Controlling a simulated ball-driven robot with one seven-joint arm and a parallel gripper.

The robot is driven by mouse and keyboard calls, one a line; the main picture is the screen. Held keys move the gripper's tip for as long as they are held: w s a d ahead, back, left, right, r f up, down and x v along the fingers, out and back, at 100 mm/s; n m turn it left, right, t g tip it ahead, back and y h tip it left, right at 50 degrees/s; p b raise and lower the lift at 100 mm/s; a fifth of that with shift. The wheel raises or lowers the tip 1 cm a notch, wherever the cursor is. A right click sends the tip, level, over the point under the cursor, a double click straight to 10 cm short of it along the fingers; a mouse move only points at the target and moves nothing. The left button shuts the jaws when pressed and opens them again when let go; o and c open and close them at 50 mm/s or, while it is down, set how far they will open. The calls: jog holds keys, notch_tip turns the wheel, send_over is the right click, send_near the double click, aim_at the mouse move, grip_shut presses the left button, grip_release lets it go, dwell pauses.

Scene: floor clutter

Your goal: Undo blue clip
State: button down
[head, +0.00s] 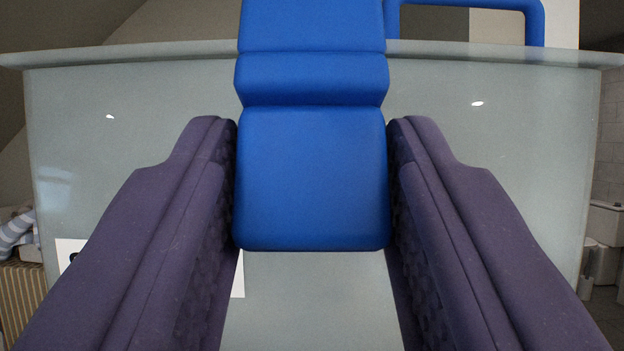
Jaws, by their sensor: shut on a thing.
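The blue clip (311,175) fills the upper middle of the head view. It is a thick, smooth blue piece with a stepped, ridged section toward its far end, and it runs out of the top of the picture. My gripper (312,180) has its two dark purple padded fingers on the left and right sides of the clip, shut on it. The clip's near end sticks out toward me between the fingers. Its far end is cut off by the picture's top edge.
A pale grey-green translucent box (480,190) with a rim along its top stands behind the clip. A blue bar handle (536,25) shows at the top right. A white card with a dark mark (68,262) is partly hidden behind my left finger. A striped basket (22,290) stands at far left.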

jog(key=shift+f, duration=0.25)
jog(key=c, duration=1)
grip_release()
jog(key=o, duration=0.3)
jog(key=shift+r, duration=0.15)
jog(key=v, duration=0.8)
jog(key=shift+w, duration=0.1)
